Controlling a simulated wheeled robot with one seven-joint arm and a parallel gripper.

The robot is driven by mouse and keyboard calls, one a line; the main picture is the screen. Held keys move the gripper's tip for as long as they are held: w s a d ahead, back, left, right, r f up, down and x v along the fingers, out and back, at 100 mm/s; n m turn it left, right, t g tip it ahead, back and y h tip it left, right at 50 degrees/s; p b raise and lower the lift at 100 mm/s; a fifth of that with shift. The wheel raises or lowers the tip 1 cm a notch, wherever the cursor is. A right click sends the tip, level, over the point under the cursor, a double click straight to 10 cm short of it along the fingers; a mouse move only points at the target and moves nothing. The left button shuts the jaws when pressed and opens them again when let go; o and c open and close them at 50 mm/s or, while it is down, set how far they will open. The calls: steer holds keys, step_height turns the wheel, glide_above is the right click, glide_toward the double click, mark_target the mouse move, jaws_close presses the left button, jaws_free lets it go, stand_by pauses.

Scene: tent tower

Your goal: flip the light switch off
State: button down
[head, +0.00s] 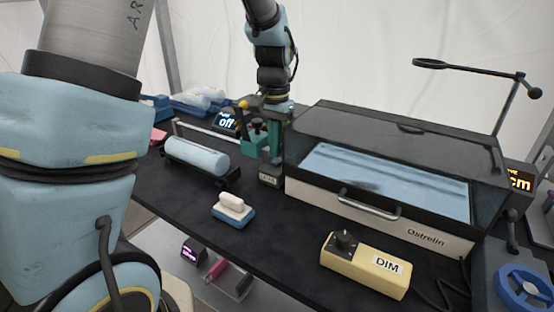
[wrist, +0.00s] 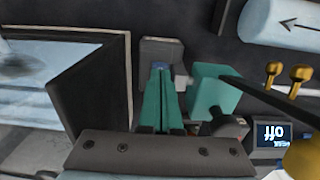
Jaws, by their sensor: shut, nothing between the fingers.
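A small grey box with a pale label (head: 270,178), which looks like the light switch, sits on the dark bench left of the big glass-fronted case. In the wrist view the box (wrist: 162,46) is just beyond my fingertips, with a small blue part at its near side. My gripper (head: 275,156) points down at the box with its teal fingers together and empty. In the wrist view the fingertips (wrist: 160,70) overlap the blue part; I cannot tell whether they touch it. The fingers partly hide the switch, and its position is unclear.
The case (head: 400,232) stands close on the right. A teal block (wrist: 212,90) is close beside my fingers. A display reading "off" (head: 226,121), a pale blue roller (head: 196,157), a brush-like block (head: 232,209) and a yellow DIM box (head: 365,268) are around. Bench front is partly clear.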

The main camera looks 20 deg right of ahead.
mark_target(275, 161)
steer(key=shift+f+b, duration=0.55)
steer(key=shift+f, duration=0.45)
stand_by(0.8)
steer(key=shift+r, duration=0.1)
step_height(275, 161, up, 7)
steer(key=p, duration=0.6)
stand_by(0.6)
